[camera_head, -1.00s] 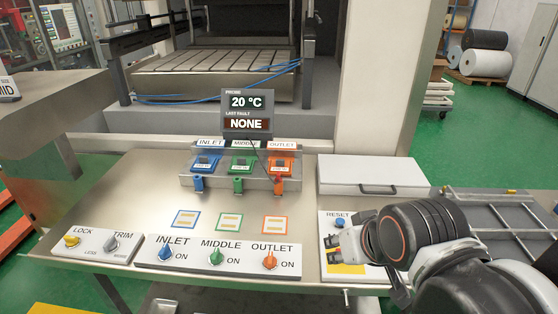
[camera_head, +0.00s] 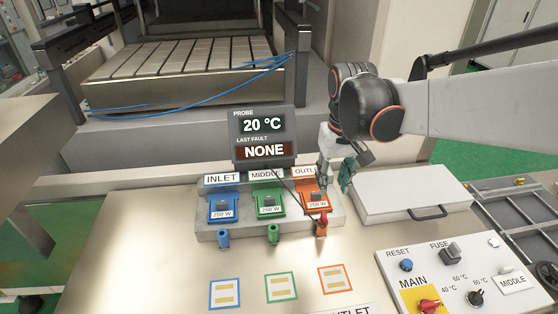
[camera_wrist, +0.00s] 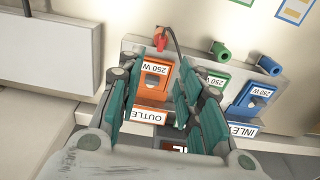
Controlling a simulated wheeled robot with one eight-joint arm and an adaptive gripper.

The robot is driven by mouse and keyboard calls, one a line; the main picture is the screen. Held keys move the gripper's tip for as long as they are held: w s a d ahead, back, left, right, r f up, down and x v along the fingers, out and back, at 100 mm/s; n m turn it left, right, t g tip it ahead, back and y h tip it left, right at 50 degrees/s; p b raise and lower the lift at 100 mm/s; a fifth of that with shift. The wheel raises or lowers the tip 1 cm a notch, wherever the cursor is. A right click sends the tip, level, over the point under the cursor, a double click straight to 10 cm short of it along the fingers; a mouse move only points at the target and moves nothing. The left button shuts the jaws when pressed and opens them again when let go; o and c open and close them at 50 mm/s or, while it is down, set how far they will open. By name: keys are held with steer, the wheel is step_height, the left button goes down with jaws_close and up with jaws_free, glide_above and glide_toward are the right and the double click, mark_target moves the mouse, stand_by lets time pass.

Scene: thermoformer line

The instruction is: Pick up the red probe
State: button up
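The red probe (camera_head: 322,217) is small and stands at the orange holder (camera_head: 321,231) on the front of the heater rack, with a thin dark cable running to it. In the wrist view the red probe (camera_wrist: 160,41) is at the top, past my fingertips. My gripper (camera_head: 336,181) is above the OUTLET end of the rack, behind and above the probe and apart from it. In the wrist view my gripper (camera_wrist: 160,78) shows its teal fingers spread, with nothing between them but the orange OUTLET module (camera_wrist: 152,80) below.
The blue INLET (camera_head: 224,205) and green MIDDLE (camera_head: 268,203) modules sit left of the orange one. The probe display (camera_head: 263,137) stands behind, reading 20 °C. A closed white case (camera_head: 410,195) lies to the right. The panel with MAIN switch (camera_head: 428,305) is at front right.

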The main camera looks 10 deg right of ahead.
mark_target(324, 214)
steer(key=shift+g, duration=0.3)
steer(key=f+b, duration=0.1)
steer(key=f, duration=0.3)
steer(key=w+f+b, duration=0.1)
steer(key=f, duration=0.4)
steer(key=f+b, duration=0.1)
steer(key=f, duration=0.4)
steer(key=shift+w+a+f+b, duration=0.15)
steer(key=shift+w+f+b, duration=0.05)
steer(key=shift+b, duration=0.2)
steer(key=shift+r, duration=0.1)
jaws_close()
